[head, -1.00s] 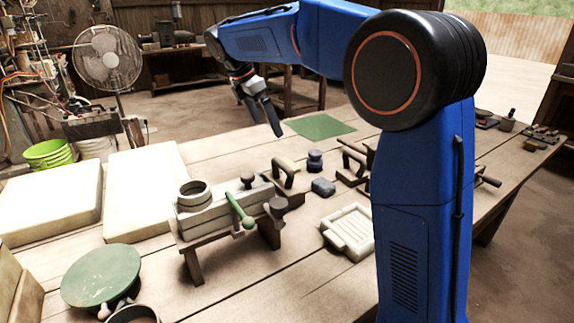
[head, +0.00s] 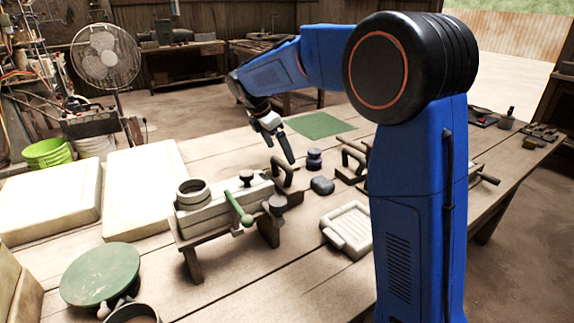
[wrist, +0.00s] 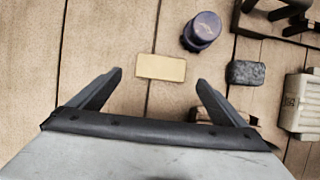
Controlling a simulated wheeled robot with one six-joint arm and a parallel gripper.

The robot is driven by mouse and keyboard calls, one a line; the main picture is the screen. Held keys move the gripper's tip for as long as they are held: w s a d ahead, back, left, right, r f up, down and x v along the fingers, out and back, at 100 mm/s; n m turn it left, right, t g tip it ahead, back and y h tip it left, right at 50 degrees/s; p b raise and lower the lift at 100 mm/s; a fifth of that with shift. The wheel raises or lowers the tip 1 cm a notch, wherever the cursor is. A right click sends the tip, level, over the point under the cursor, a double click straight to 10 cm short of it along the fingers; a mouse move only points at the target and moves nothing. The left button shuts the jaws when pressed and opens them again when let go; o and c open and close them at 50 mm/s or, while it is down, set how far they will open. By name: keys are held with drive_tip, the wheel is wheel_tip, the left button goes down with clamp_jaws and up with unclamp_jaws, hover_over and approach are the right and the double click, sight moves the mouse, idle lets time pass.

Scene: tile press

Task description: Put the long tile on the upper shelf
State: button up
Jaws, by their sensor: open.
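A pale beige rectangular tile (wrist: 161,68) lies flat on the wooden table in the wrist view, likely the long tile. In that view it sits between and slightly beyond the fingertips of my gripper (wrist: 159,79). The jaws are open and empty, with a clear gap on both sides of the tile. In the head view my gripper (head: 281,150) points down over the table, behind the grey press (head: 215,213). I cannot make out the tile there. I cannot identify the upper shelf in either view.
A dark purple jar (wrist: 203,30) and a dark grey block (wrist: 246,73) stand right of the tile. A pale ribbed tray (head: 350,230) lies nearer. A green sheet (head: 320,125) lies behind. White slabs (head: 147,195) and a green round-topped stand (head: 101,274) occupy the left.

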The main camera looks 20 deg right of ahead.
drive_tip(key=x, duration=0.5)
drive_tip(key=shift+d+r, duration=0.15)
drive_tip(key=shift+d, duration=0.05)
drive_tip(key=c, duration=1.3)
drive_tip(key=shift+r, duration=0.1)
